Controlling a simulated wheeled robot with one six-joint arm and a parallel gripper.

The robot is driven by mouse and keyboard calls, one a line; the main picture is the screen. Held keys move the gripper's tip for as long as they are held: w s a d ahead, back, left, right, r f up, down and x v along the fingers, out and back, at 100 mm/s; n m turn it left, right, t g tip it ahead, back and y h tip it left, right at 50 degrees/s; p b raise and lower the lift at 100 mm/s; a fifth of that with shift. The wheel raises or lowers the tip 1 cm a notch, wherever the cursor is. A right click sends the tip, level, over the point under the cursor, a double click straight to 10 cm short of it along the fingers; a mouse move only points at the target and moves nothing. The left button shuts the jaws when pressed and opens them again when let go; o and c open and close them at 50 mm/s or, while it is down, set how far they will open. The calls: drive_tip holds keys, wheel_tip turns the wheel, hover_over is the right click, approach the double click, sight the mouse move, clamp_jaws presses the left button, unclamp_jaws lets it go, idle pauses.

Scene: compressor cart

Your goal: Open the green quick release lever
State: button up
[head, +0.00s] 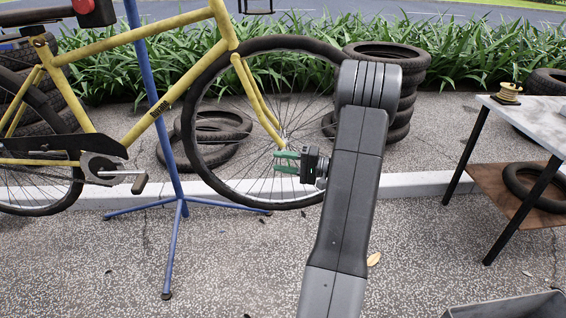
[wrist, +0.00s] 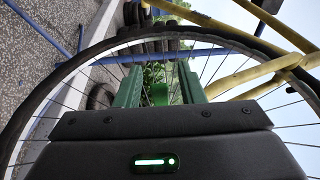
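The yellow bicycle's front wheel (head: 262,190) shows at the middle of the head view, with its hub near the fork end. My gripper (head: 277,162) reaches in from the right at hub height. Its two green fingers are apart, as the wrist view shows (wrist: 159,74). The green quick release lever (wrist: 159,94) stands between the fingers in the wrist view, with a visible gap on either side. In the head view I cannot tell the lever from the green fingers. How far the lever is turned is unclear.
A blue repair stand (head: 176,195) holds the bicycle. Spokes and the yellow fork (head: 258,100) are close around my gripper. Stacked tyres (head: 395,85) stand behind, and a table (head: 545,120) stands at the right. The paving in front is mostly clear.

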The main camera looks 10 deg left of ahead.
drive_tip(key=d+p, duration=0.3)
drive_tip(key=d, duration=1)
drive_tip(key=shift+d, duration=0.4)
drive_tip(key=a+m+t+b, duration=0.1)
drive_tip(key=a+b, duration=0.1)
drive_tip(key=a, duration=1.2)
drive_tip(key=shift+a+b, duration=0.15)
drive_tip(key=shift+b, duration=0.2)
